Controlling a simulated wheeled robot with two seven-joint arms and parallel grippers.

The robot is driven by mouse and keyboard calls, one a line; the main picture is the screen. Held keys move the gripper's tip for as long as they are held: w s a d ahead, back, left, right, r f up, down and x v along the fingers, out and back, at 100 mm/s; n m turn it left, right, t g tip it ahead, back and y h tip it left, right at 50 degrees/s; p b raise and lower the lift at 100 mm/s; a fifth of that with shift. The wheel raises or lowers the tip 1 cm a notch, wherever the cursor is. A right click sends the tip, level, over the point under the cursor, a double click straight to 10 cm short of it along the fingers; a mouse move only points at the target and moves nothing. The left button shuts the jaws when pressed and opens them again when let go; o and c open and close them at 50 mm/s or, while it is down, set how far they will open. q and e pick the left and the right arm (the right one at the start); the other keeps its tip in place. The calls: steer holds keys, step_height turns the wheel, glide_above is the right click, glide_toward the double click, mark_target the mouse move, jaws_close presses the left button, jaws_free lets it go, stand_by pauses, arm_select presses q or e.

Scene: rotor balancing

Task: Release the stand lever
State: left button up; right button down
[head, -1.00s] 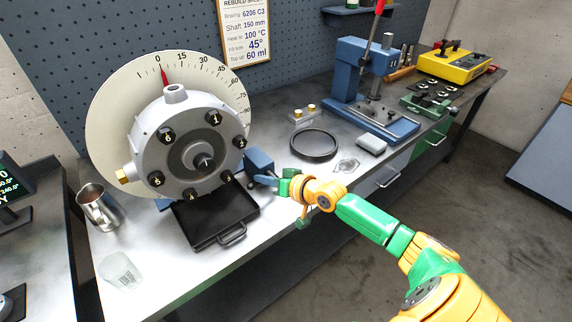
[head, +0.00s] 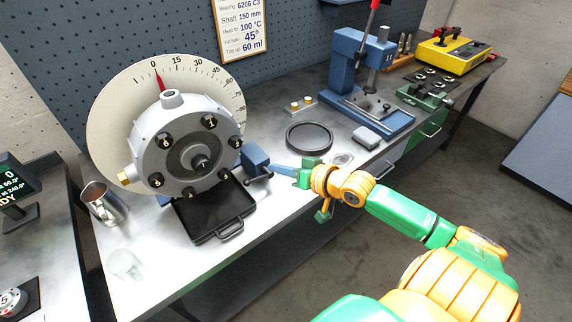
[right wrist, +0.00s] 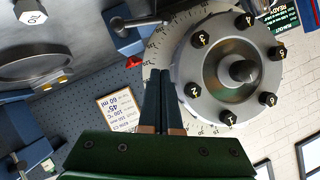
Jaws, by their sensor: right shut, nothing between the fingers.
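The grey rotor housing (head: 188,145) stands upright in front of a round white dial, with numbered bolts on its face. The blue stand block (head: 254,158) is at its right side, with a small dark lever (head: 262,177) at its front. In the right wrist view the blue block (right wrist: 126,40) and the metal lever (right wrist: 143,22) show at the upper left of the fingers. My right gripper (head: 277,168) is just right of the block, its blue fingers pointing at it. In the right wrist view its fingers (right wrist: 162,72) are together and empty. My left gripper is out of view.
A black tray (head: 200,234) lies below the rotor. A metal jug (head: 104,204) and a clear cup (head: 126,264) stand at the left. A black ring (head: 309,151) and a blue press (head: 350,68) are behind my right gripper.

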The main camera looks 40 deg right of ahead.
steer(key=shift+v, duration=1.1)
steer(key=shift+a, duration=0.1)
